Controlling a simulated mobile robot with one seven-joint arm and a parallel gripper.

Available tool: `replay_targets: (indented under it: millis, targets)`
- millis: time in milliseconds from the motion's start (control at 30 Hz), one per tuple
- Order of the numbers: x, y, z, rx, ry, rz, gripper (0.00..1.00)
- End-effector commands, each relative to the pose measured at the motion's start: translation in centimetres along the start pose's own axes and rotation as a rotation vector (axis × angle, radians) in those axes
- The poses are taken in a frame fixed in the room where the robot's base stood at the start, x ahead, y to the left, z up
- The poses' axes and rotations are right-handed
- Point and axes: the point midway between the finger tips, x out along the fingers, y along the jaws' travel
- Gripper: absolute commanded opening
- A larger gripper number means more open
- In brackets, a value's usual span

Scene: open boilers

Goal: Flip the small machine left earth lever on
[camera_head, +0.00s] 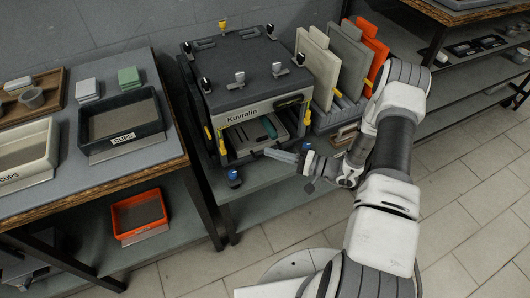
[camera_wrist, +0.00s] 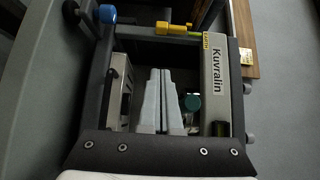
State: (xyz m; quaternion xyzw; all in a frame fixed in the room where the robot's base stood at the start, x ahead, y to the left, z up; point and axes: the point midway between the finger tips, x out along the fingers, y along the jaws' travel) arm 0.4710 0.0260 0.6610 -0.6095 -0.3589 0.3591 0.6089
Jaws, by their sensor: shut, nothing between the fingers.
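The small machine (camera_head: 247,95) is a dark box marked "Kuvralin" on the lower bench; its name strip also shows in the wrist view (camera_wrist: 216,85). Its left earth lever (camera_head: 221,142) is a yellow handle on the left front post. In the wrist view this lever (camera_wrist: 168,29) lies across the top, beside a small yellow label. Another yellow lever (camera_head: 306,114) is on the right post. My gripper (camera_head: 270,153) is in front of the machine's open front, fingers pointing left, apart from the left lever. In the wrist view its fingers (camera_wrist: 160,74) are together and empty.
Blue knobs (camera_head: 233,175) sit low at the machine's front. Grey and orange panels (camera_head: 345,58) stand in a rack at its right. Floor in front is clear.

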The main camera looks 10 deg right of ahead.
Motion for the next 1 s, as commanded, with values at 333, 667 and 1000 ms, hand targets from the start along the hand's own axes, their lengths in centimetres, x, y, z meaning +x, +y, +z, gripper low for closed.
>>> replay_targets:
  millis: [333,667,1000]
  targets:
    - [7.6,0.1,0.1,-0.002,-0.005,-0.001,0.0]
    - [10.5,0.0,2.6,0.0,-0.001,0.0,0.0]
    - [10.7,0.0,2.9,-0.001,-0.001,0.0,0.0]
